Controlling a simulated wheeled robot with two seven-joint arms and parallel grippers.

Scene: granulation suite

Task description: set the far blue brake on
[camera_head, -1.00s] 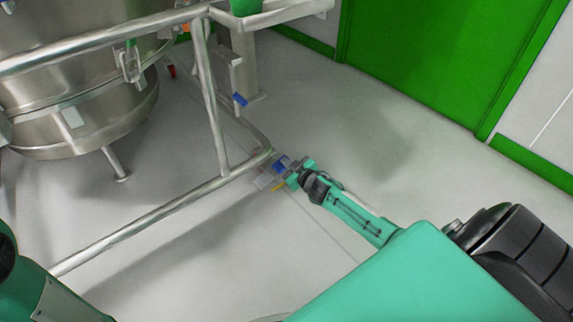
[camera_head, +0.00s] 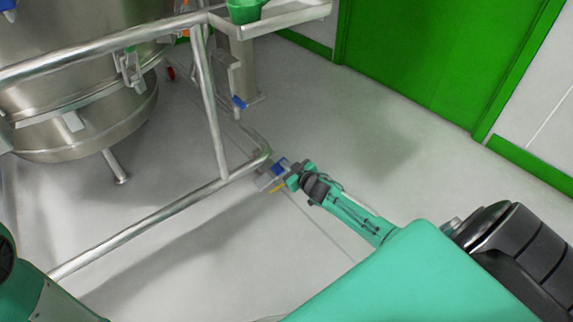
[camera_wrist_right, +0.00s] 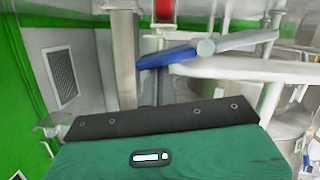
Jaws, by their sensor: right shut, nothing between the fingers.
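The far blue brake (camera_head: 239,102) is a small blue pedal low on the far leg of the steel frame in the head view.
A steel frame (camera_head: 140,231) of tubes runs across the left and middle. A large steel vessel (camera_head: 75,100) stands behind it. A green door (camera_head: 440,60) is at the back right. The pale floor (camera_head: 390,130) is clear between the frame and the door.

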